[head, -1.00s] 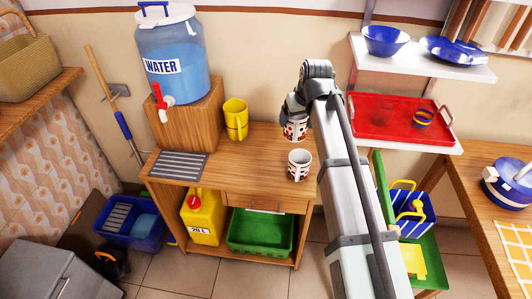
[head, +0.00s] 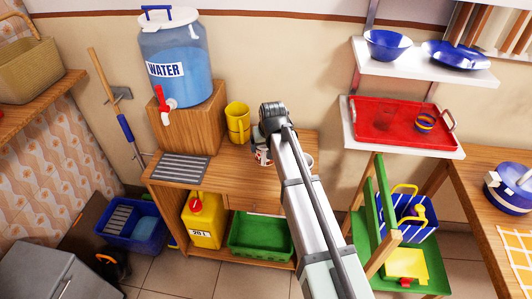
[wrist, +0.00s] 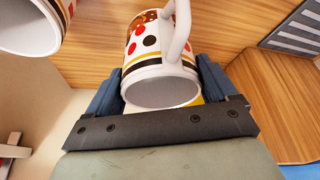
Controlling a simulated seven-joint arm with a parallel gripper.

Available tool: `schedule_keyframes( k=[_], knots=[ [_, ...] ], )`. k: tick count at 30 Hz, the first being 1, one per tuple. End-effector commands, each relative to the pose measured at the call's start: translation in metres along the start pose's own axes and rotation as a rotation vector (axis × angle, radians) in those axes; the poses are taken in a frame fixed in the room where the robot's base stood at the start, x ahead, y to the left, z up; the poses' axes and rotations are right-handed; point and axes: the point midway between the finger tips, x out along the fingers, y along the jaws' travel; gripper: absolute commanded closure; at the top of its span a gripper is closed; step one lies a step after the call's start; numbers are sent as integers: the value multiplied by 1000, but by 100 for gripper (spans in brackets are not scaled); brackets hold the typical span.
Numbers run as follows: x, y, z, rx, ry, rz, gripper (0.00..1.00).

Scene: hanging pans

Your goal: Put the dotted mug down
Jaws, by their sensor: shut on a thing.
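The dotted mug (wrist: 150,45), white with red and black dots and a yellow band, is between the two fingers of my gripper (wrist: 160,88) in the wrist view. My gripper is shut on it, and its handle faces the camera. In the head view the mug (head: 262,157) shows only in part beside my arm, over the back of the wooden counter (head: 235,180). I cannot tell whether it touches the counter. A second patterned mug (wrist: 32,25) is at the upper left of the wrist view. In the head view my arm mostly hides this second mug (head: 309,160).
A yellow cup (head: 238,122) stands close to the left of my gripper. The water dispenser (head: 175,60) on its wooden block and a grey slatted drain (head: 180,169) are further left. The counter's front middle is clear. A red tray (head: 400,135) is on the right shelf.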

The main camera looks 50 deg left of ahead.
Motion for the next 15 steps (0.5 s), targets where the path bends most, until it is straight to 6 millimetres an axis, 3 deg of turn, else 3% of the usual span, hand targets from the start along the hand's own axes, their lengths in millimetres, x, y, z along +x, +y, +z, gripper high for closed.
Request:
schedule_keyframes(
  k=[11,15],
  knots=[
    [34,0,14,0,-1,0,55],
    [36,0,15,0,1,0,55]
  ],
)
